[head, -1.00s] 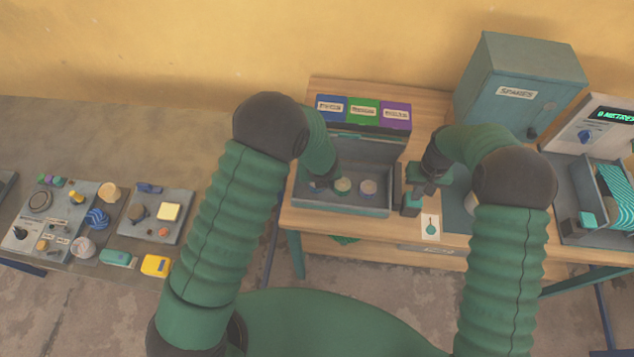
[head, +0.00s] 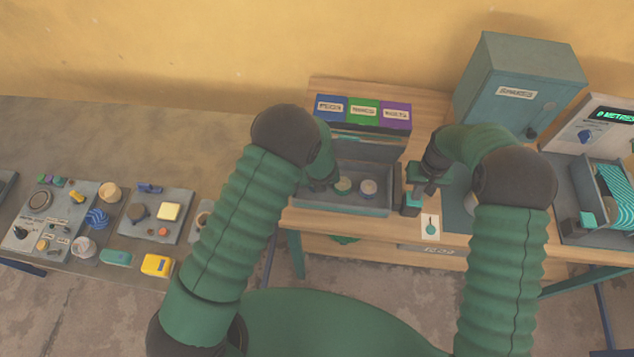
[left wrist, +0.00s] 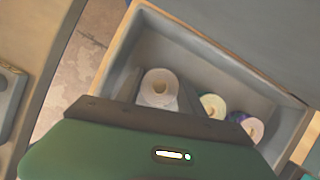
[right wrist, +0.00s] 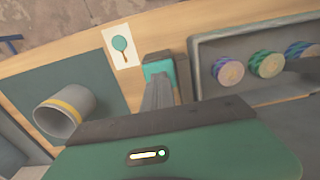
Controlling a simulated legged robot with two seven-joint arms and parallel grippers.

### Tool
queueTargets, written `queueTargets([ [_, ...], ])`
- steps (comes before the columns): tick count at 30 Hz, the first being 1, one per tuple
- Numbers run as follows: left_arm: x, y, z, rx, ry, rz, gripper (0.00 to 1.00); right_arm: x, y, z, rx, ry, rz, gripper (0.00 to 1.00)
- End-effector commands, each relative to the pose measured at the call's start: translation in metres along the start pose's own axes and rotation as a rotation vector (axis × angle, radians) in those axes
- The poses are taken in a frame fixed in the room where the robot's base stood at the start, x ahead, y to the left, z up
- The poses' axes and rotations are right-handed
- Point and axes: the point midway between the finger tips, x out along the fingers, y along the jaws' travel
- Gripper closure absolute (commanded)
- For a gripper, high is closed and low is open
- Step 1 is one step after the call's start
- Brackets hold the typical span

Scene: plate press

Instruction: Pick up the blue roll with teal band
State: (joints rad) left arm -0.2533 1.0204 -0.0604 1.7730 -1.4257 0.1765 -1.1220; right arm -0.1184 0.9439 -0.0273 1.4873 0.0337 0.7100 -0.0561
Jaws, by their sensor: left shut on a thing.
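Three rolls stand in the grey tray (head: 345,209). In the left wrist view, the nearest roll (left wrist: 158,88) sits between the fingers of my left gripper (head: 321,184), which is shut on it inside the tray's left part. That roll also shows in the right wrist view as blue (right wrist: 300,50); its band colour is not clear. A middle roll (head: 343,185) has a greenish end, and a right roll (head: 368,187) stands beside it. My right gripper (head: 426,189) looks shut and empty, right of the tray near a teal-topped block (right wrist: 158,70).
Blue, green and purple labelled bins (head: 363,109) stand behind the tray. A grey cup with a yellow band (right wrist: 66,110) lies on the dark mat. A teal cabinet (head: 520,85) and a metre machine (head: 590,130) are at right. A cluttered bench (head: 100,150) is at left.

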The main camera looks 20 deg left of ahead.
Motion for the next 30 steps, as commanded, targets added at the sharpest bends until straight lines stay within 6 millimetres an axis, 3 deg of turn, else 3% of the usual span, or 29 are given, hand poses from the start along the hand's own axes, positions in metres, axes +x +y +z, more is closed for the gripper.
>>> queueTargets([
  [8,-0.007,0.000,0.004,-0.003,-0.002,-0.002,0.94,0.001,0.001,0.000,0.001,0.000,0.001,1.00],
  [18,-0.078,0.000,0.033,-0.004,-0.004,-0.003,0.94,0.001,0.001,0.000,0.001,0.001,0.001,1.00],
  [30,-0.129,0.000,0.054,-0.002,-0.003,-0.001,0.94,0.001,0.001,0.000,0.000,0.001,0.001,1.00],
])
